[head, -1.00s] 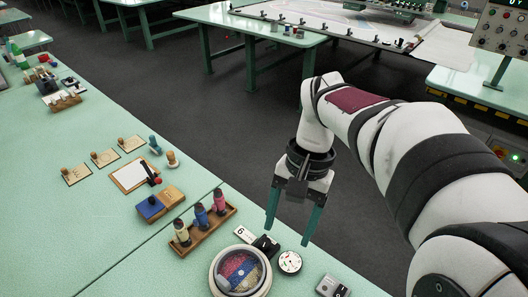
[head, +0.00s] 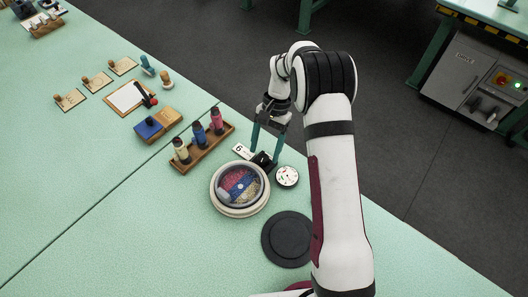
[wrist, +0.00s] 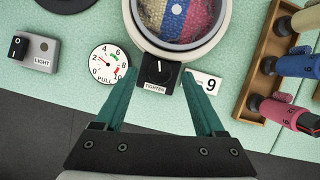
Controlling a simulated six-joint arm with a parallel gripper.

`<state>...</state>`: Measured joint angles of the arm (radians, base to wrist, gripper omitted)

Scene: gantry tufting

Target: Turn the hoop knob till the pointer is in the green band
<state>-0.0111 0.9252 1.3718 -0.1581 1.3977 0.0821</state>
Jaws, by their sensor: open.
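The black hoop knob (wrist: 156,73), labelled TIGHTEN and bearing a white line, sits at the edge of the round hoop (wrist: 180,48); it also shows in the head view (head: 262,159). The hoop (head: 217,203) holds red, blue and yellow tufting.
A white number card (wrist: 208,82) lies close by the right finger. A wooden rack (head: 205,151) with several coloured spools stands near the hoop. A grey LIGHT switch box (wrist: 34,48) and a dark round disc (head: 287,239) are nearby. The front left of the table is clear.

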